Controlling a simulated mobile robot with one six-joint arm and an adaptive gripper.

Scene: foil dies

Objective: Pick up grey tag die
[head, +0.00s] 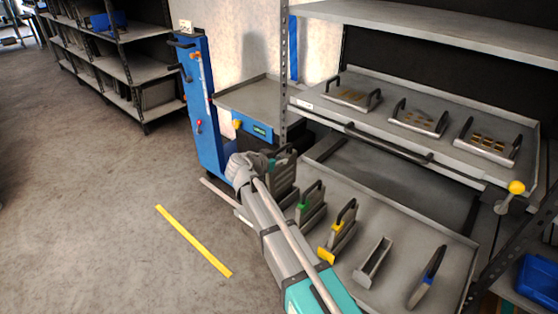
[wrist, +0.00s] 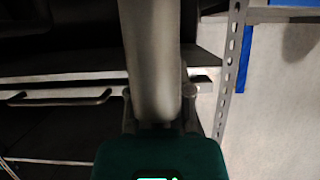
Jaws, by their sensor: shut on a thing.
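In the head view my wrist and gripper (head: 245,168) are at the left end of a row of dies on the lower tray. A dark grey die with a black handle (head: 284,176) is beside my wrist. I take it as the grey tag die; its tag is not clear. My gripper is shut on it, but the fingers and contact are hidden. Whether it touches the tray cannot be told. In the wrist view a grey cylinder and teal casing of my own arm fill the middle; no die shows there.
Above is a shelf (head: 365,116) with handled plates. A blue cart (head: 201,105) stands behind; the left floor is open.

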